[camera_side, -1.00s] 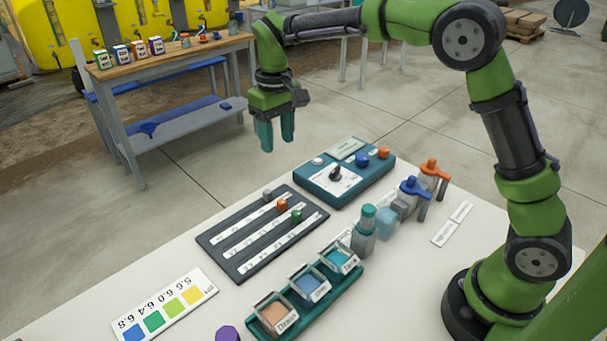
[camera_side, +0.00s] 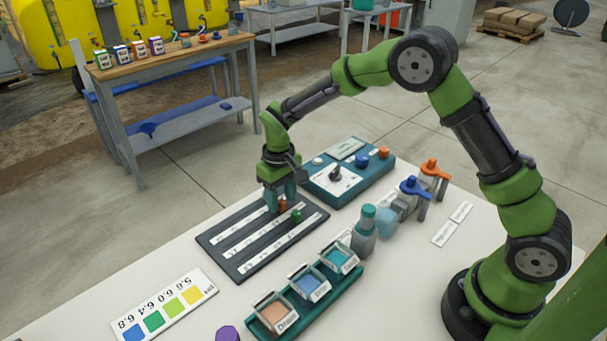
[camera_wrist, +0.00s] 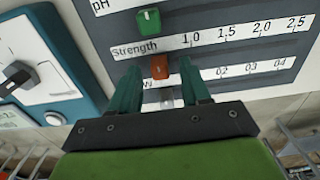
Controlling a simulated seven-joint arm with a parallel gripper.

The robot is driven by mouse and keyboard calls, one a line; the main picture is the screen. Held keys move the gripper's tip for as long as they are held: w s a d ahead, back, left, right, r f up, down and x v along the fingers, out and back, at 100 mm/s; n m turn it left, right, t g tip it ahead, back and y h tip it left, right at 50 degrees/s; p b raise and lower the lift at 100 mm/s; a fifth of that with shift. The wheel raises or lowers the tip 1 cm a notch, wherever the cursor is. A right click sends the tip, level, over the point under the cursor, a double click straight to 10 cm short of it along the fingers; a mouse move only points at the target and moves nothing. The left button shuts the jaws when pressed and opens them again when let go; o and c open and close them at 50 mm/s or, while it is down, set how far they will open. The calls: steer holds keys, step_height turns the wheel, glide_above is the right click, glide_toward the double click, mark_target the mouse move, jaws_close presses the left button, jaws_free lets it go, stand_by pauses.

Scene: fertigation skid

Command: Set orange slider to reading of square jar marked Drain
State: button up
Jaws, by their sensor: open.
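The orange slider (camera_wrist: 159,66) sits near the low end of the middle track of the slider board (camera_side: 228,266), in the row labelled Strength. In the side view the orange slider (camera_side: 282,206) is partly behind my gripper. My gripper (camera_side: 285,208) is open and lowered over the board, its fingers on either side of the orange slider. In the wrist view my gripper (camera_wrist: 158,88) has a gap between each finger and the slider. The square jar marked Drain (camera_side: 273,317) holds orange-pink liquid and stands at the near end of the jar rack.
A green slider (camera_wrist: 148,20) and a grey slider (camera_wrist: 167,102) sit on the neighbouring tracks. A colour chart (camera_side: 165,303) lies in front. Two other square jars share the rack (camera_side: 350,285). A control box (camera_side: 380,172) stands close behind the board.

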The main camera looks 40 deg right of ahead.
mark_target(242, 237)
steer(key=shift+f, duration=0.2)
steer(key=shift+c, duration=0.2)
jaws_close()
steer(key=a, duration=1.2)
steer(key=shift+o, duration=0.2)
jaws_free()
